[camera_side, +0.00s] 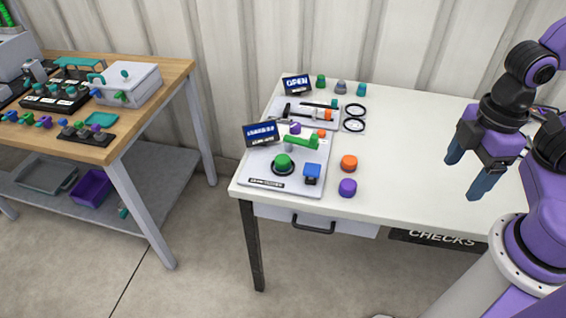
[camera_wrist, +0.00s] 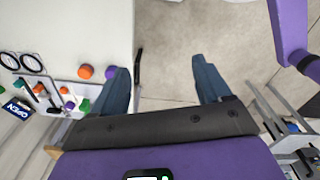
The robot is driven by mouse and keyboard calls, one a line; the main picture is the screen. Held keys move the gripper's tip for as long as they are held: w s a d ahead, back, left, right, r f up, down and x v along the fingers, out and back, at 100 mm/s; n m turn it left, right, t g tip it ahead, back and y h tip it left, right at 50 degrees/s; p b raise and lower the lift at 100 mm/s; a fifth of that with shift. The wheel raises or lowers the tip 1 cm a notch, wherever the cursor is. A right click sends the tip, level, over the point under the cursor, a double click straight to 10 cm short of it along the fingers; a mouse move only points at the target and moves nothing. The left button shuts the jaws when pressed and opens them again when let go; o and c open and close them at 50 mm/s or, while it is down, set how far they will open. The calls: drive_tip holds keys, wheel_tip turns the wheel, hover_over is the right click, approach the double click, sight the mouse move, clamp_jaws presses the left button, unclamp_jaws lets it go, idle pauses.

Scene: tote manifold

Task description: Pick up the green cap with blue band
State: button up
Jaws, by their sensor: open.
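A small green cap (camera_side: 321,81) stands upright at the back of the white table in the side view, right of the sign reading OPEN. It is too small to tell whether it has a blue band. A teal cap (camera_side: 361,89) and a grey cap with a bluish tint (camera_side: 340,87) stand beside it. My gripper (camera_side: 469,172) is open and empty above the right part of the table, well to the right of these caps. In the wrist view my gripper's blue fingers (camera_wrist: 160,68) are spread, with floor showing between them.
An orange cap (camera_side: 348,163) and a purple cap (camera_side: 347,187) stand on the table's middle. A front panel (camera_side: 252,178) holds a green dome, a green lever and a blue block. Two black rings (camera_side: 354,117) lie behind. The table's right part (camera_side: 420,150) is clear.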

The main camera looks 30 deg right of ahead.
drive_tip(key=w+a+f+n+t+h, duration=0.1)
drive_tip(key=w+a+f+n+h, duration=0.15)
drive_tip(key=w+a, duration=0.7)
drive_tip(key=w+a+f+n+t+h, duration=0.1)
drive_tip(key=w+a+n+h, duration=0.3)
drive_tip(key=w+a, duration=0.55)
drive_tip(key=w+a+f+n+t+h, duration=0.2)
drive_tip(key=w+a+f+h, duration=0.1)
drive_tip(key=w+a+f, duration=0.4)
drive_tip(key=n+t+h, duration=0.2)
drive_tip(key=n+t, duration=0.1)
approach(281, 161)
drive_tip(key=x, duration=0.9)
drive_tip(key=shift+w+d+f, duration=0.1)
drive_tip(key=shift+d+f, duration=0.05)
drive_tip(key=c, duration=1.2)
drive_tip(key=shift+h, duration=0.25)
